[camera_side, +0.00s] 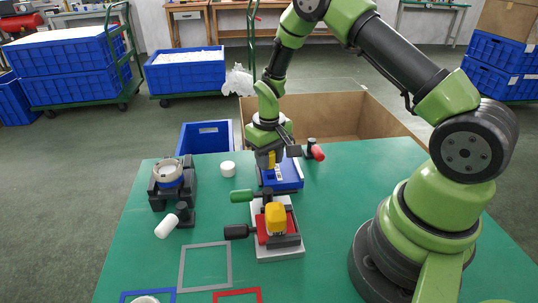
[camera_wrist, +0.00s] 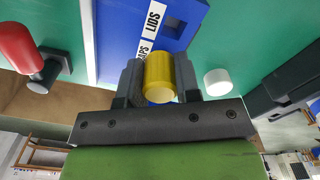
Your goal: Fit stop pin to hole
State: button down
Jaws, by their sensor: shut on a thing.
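My gripper (camera_side: 270,163) is shut on a yellow cylinder (camera_wrist: 159,78), which may be the stop pin. The yellow cylinder also shows low between the fingers in the side view (camera_side: 272,159). In the wrist view my gripper (camera_wrist: 160,85) has one dark finger on each side of it. It is over or near a blue block (camera_side: 290,181) with white labels, one reading LIDS; whether they touch is unclear. The block also shows in the wrist view (camera_wrist: 190,15), with a dark square recess. I cannot tell which hole takes the pin.
In front is a grey-based fixture (camera_side: 279,252) with red and yellow parts and green and black handles. A round-topped black fixture (camera_side: 159,193) and white-handled post (camera_side: 167,226) stand left. A white disc (camera_side: 228,169) and red-handled post (camera_side: 317,152) flank the blue block. Outlined squares mark the front-left table.

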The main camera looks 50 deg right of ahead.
jog(key=c, duration=0.8)
grip_release()
jog(key=shift+o, duration=0.2)
